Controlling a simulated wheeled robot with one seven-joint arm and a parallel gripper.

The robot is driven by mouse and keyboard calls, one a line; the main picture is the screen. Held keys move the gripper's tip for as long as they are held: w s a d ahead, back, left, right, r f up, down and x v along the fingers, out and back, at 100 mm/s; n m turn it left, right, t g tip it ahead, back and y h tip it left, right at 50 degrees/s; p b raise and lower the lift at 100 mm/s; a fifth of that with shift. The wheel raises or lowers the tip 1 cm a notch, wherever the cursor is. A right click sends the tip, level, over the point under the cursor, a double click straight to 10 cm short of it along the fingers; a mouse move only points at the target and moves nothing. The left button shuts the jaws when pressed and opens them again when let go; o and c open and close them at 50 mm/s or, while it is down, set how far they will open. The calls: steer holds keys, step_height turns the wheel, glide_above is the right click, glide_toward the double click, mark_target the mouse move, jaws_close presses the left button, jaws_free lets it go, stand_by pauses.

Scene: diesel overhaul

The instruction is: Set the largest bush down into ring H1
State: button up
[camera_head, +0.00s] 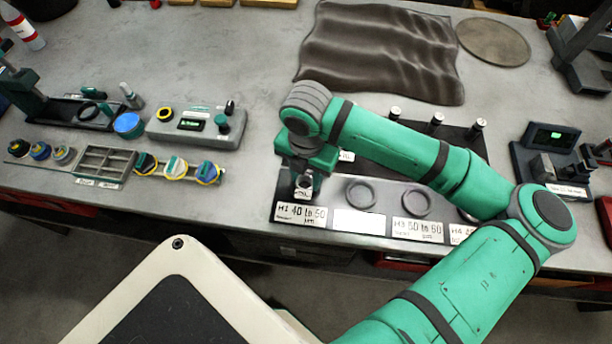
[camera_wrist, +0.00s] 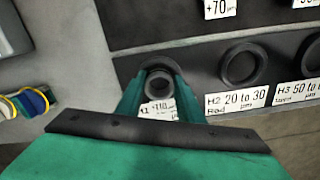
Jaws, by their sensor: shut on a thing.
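My gripper (camera_head: 304,190) points down over the left end of the dark ring board, above the H1 label (camera_head: 300,214). In the wrist view its green fingers (camera_wrist: 158,92) are shut on a small grey hollow bush (camera_wrist: 159,84). Its round open end shows between the fingertips. The dark rim of ring H1 (camera_wrist: 158,63) shows just behind the bush, and the fingers cover the ring's sides. I cannot tell whether the bush is above the ring or partly inside it. Whether it is the largest bush cannot be judged here.
Ring H2 (camera_head: 361,194) and ring H3 (camera_head: 416,204) lie empty to the right; my arm partly hides the fourth ring. Several small upright pieces (camera_head: 437,118) stand at the board's back. A grey organizer (camera_head: 104,162) and a fixture (camera_head: 195,127) are to the left. A gauge (camera_head: 550,138) is at right.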

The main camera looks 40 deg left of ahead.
steer(key=shift+s+f, duration=0.1)
steer(key=shift+f, duration=0.4)
steer(key=o, duration=1.2)
steer(key=shift+a, duration=0.1)
steer(key=shift+c, duration=0.2)
steer(key=shift+w+r, duration=0.2)
steer(key=shift+r, duration=0.35)
step_height(320, 180, up, 11)
steer(key=shift+s+f, duration=0.15)
steer(key=shift+s, duration=0.05)
